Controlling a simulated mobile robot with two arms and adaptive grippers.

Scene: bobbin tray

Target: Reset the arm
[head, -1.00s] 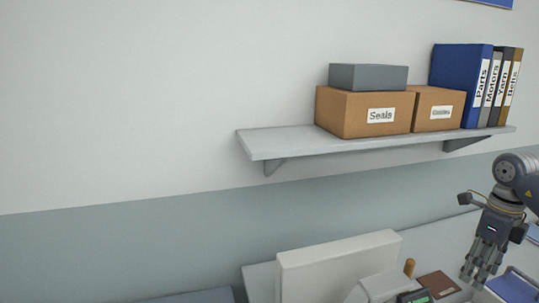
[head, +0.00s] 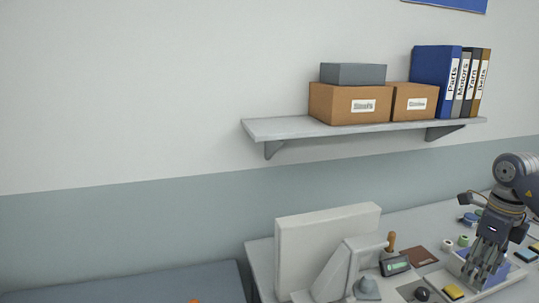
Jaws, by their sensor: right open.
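My right gripper (head: 482,268) hangs fingers-down at the right side of the head view, open. It is over the light tray (head: 508,281) on the table. A blue piece shows right at its fingertips; I cannot tell whether they touch it. Small green and white bobbins (head: 463,240) stand just left of the gripper. A yellow-topped piece (head: 453,291) lies below and left of it. The arm hides part of the tray. My left gripper is not in view.
A white machine (head: 325,250) stands on the table (head: 262,262) left of the tray. A small display box (head: 396,265) and a brown pad (head: 419,256) lie between them. A wall shelf (head: 290,128) holds boxes (head: 350,103) and binders (head: 437,80) above.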

